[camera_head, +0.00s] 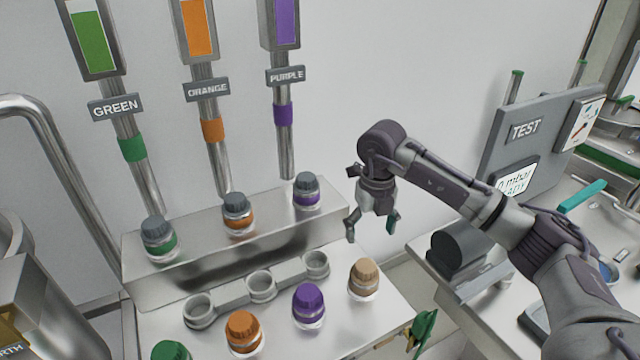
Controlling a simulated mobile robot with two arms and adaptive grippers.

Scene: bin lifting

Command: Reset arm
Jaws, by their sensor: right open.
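My right arm comes in from the lower right. Its gripper (372,230) hangs fingers down, open and empty, beyond and above the right end of the bench. It touches no jar that I can see. The nearest jar is the tan-lidded jar (364,279) on the bench, below the gripper in the picture. My left gripper is not in view.
Green (159,238), orange (238,214) and purple (307,190) jars stand on a raised metal ledge (190,275) under labelled dispensers. More jars stand in front of an empty three-ring holder (262,286). A TEST station (520,150) stands at right.

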